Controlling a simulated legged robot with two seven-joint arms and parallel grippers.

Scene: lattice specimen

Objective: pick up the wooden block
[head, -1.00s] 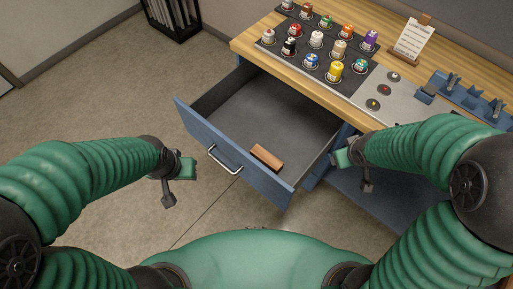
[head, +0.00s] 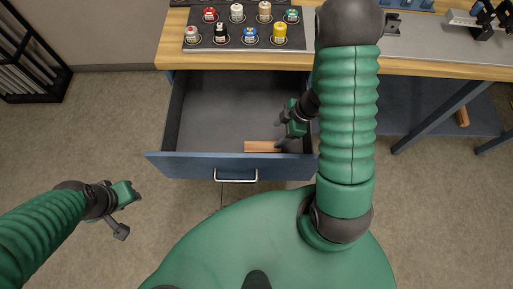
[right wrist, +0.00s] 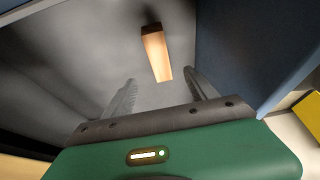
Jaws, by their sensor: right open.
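The wooden block (head: 262,146) is orange-brown and oblong. It lies on the floor of the open drawer (head: 235,165), close to its front wall. My right gripper (head: 282,138) is inside the drawer at the block's right end. In the right wrist view the block (right wrist: 156,53) lies beyond the spread fingers of my right gripper (right wrist: 160,88), roughly in line with the gap between them. The right gripper is open and holds nothing. My left gripper (head: 125,211) is outside the drawer, over the floor at left; its jaw opening is unclear.
The workbench (head: 175,50) stands behind the drawer, with a dark rack of several small bottles (head: 245,30) on it. Drawer walls surround the block closely at the front. Another brown piece (head: 462,117) rests at right under the bench. The drawer's left half is clear.

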